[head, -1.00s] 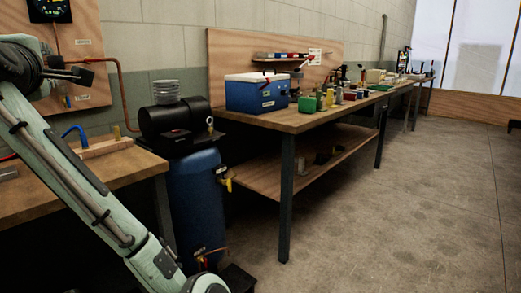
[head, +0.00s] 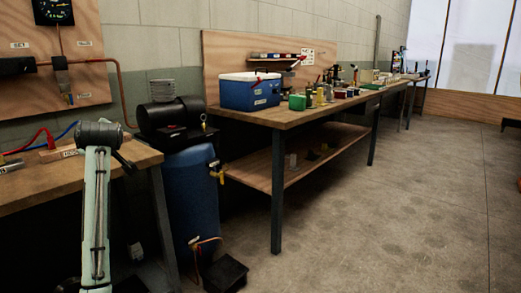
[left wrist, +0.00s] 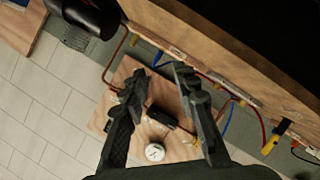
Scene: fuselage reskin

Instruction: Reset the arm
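My left arm (head: 97,215) shows in the head view as a pale green link rising in front of the left bench, with a dark joint (head: 100,133) at its top. In the left wrist view my left gripper (left wrist: 162,72) has its two dark fingers spread apart with nothing held between them. Behind the fingers is a wooden wall panel with a round gauge (left wrist: 155,152). I cannot make out the left fingers in the head view. My right gripper is in neither view.
The left bench (head: 50,190) carries red and blue hoses. A blue tank (head: 190,205) with a black top unit stands beside it. A long workbench (head: 277,120) holds a blue cooler (head: 250,93) and small items.

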